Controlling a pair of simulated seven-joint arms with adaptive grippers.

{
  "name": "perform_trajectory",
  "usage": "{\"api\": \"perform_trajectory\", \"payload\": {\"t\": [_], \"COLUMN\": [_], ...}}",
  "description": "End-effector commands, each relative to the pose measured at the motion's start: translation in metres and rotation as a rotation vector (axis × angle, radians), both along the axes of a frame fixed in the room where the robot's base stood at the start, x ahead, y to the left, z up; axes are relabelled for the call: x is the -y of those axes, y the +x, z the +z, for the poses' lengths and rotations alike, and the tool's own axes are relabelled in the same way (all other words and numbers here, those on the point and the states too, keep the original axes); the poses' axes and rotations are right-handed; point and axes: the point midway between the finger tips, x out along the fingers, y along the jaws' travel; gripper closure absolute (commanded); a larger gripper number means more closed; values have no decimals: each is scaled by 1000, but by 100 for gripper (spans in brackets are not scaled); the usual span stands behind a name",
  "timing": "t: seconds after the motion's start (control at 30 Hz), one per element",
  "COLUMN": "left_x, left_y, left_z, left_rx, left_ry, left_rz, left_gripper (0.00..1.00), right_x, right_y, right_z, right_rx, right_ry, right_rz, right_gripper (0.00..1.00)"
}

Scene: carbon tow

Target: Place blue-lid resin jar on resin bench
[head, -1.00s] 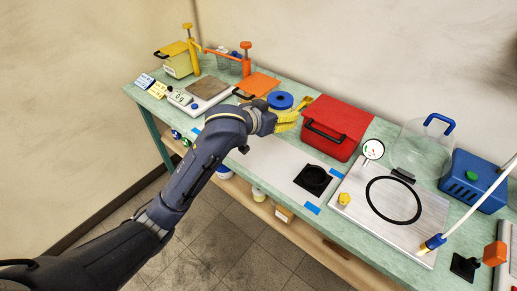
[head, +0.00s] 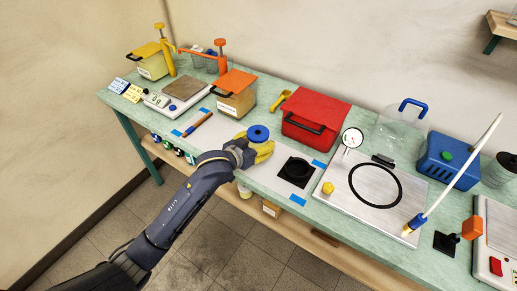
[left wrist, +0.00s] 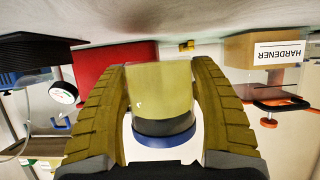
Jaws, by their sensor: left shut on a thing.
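My left gripper (head: 262,150) has yellow padded fingers and is shut on the blue-lid resin jar (head: 258,132). In the head view the jar's blue lid faces up and the fingers hide most of its body. In the left wrist view, which is upside down, the pale yellow jar (left wrist: 160,92) sits between both fingers (left wrist: 160,75). The jar is over the white sheet on the green resin bench (head: 331,203), left of a black square pad. I cannot tell whether its base touches the sheet. My right gripper is not in view.
A red box (head: 315,121) stands behind the jar to the right. The black pad (head: 296,170) and a metal plate (head: 340,215) lie to the right. The orange-lidded hardener container (head: 235,103) and a brown-handled tool (head: 198,124) are left. White sheet around the jar is clear.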

Motion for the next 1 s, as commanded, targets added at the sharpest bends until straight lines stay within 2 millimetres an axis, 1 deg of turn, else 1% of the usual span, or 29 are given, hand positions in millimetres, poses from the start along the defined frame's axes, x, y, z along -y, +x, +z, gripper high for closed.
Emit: {"api": "perform_trajectory", "payload": {"t": [0.03, 0.1, 0.23, 0.77, 0.8, 1.0], "left_x": [0, 0, 0, 0, 0, 0], "left_y": [0, 0, 0, 0, 0, 0], "left_z": [-8, -17, -28, -35, -35, -35], "left_rx": [-3, -2, -2, -1, -2, -2], "left_ry": [1, 2, 0, 1, 1, 1], "left_rz": [0, 0, -1, 0, 0, 0], "left_gripper": [78, 78, 78, 78, 33, 10], "right_x": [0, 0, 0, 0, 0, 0], "right_y": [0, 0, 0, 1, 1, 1], "right_z": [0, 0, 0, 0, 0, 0], "right_rx": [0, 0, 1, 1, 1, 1], "right_ry": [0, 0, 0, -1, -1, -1], "right_rz": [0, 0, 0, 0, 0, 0], "right_gripper": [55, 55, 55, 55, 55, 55]}}
